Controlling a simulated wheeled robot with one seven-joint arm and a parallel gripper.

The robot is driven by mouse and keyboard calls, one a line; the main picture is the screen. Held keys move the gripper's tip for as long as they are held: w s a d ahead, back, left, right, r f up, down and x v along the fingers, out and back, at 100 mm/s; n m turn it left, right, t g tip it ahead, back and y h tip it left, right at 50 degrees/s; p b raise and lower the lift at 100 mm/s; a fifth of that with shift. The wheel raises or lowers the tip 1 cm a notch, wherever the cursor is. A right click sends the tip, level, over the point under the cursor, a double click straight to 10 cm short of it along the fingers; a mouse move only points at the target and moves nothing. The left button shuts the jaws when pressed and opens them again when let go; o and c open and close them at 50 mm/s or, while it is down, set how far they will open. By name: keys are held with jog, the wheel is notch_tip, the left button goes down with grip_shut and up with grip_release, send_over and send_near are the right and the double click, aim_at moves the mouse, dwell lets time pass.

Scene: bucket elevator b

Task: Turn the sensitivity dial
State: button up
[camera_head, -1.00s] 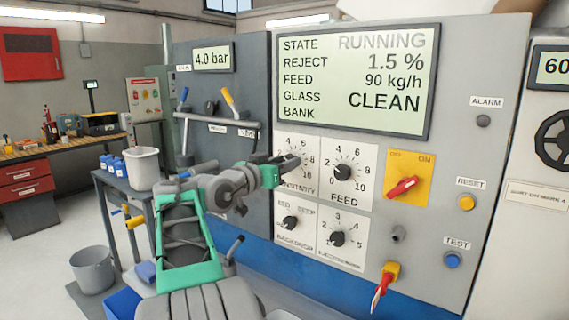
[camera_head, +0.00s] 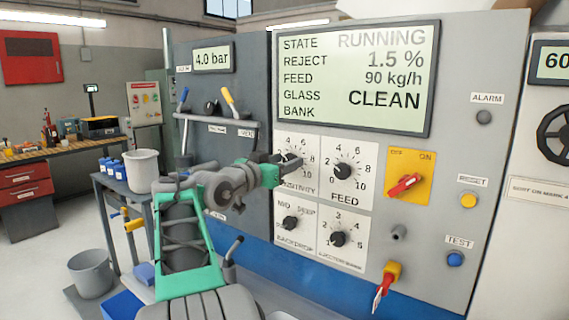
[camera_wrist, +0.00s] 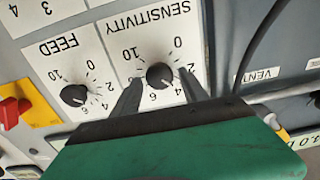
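The sensitivity dial is a black knob on a white scale plate on the grey panel. In the wrist view the sensitivity dial (camera_wrist: 159,75) sits between the two dark fingertips of my gripper (camera_wrist: 158,92). The fingers are spread on either side of the knob, with gaps showing, so my gripper is open around it. In the head view my gripper (camera_head: 283,165) is at the sensitivity plate (camera_head: 310,142) and partly hides the knob and its label.
The feed dial (camera_head: 343,171) is just right of the sensitivity dial. Below are the backdrop dial (camera_head: 290,223) and another dial (camera_head: 337,239). A red switch on a yellow plate (camera_head: 408,176) is farther right. The display (camera_head: 355,80) above reads RUNNING.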

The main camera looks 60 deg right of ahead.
jog(key=shift+o, duration=0.5)
jog(key=shift+a, duration=0.1)
jog(key=w+a+b, duration=0.1)
jog(key=a, duration=0.6)
jog(key=shift+a, duration=0.25)
jog(key=shift+w, duration=0.1)
